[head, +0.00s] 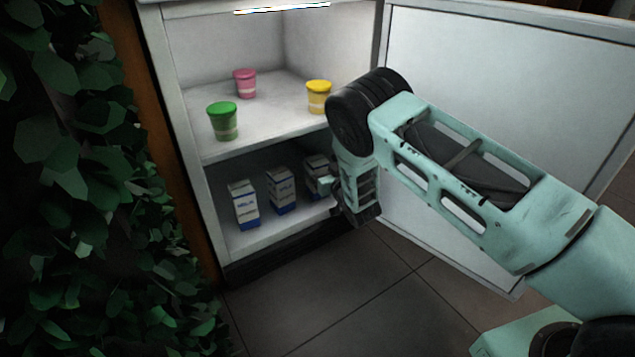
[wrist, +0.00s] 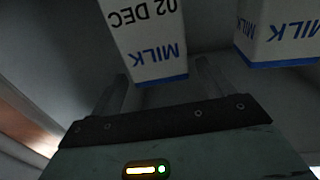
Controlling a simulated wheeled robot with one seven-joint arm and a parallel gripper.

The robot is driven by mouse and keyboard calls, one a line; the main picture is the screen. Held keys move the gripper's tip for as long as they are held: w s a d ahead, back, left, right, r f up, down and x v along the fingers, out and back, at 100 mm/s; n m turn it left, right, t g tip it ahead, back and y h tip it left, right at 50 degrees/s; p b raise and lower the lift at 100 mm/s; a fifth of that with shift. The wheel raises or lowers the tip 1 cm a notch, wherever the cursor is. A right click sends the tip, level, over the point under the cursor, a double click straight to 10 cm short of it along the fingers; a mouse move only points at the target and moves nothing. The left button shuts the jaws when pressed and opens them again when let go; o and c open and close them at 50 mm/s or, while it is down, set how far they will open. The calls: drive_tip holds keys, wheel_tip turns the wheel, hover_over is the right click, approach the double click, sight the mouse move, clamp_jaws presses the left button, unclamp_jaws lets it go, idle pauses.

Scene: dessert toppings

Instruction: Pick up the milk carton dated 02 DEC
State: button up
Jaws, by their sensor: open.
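The milk carton dated 02 DEC (wrist: 150,42) shows upside down in the wrist view, white with blue MILK lettering and a blue base band. It is ahead of my gripper (wrist: 160,76), whose open fingers lie to either side of its base end; contact cannot be told. In the head view, my gripper (head: 328,184) is at the rightmost carton (head: 314,165) on the lower fridge shelf, partly hiding it. That carton appears to be the dated one, but its date is unreadable there.
A middle carton (head: 281,190) and a left carton (head: 243,204) stand on the lower shelf (head: 262,240). A neighbouring carton (wrist: 277,33) shows in the wrist view. Green (head: 223,122), pink (head: 245,84) and yellow (head: 318,98) tubs stand above. The fridge door (head: 500,90) is open at right.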

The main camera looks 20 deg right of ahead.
sight(315, 157)
drive_tip(key=b+x, duration=0.3)
drive_tip(key=shift+w+a+f+b, duration=0.2)
drive_tip(key=shift+w+f+b, duration=0.1)
drive_tip(key=shift+w, duration=0.1)
drive_tip(key=shift+w+r, duration=0.2)
drive_tip(key=shift+w, duration=0.25)
drive_tip(key=c, duration=1.7)
drive_tip(key=shift+r, duration=0.1)
clamp_jaws()
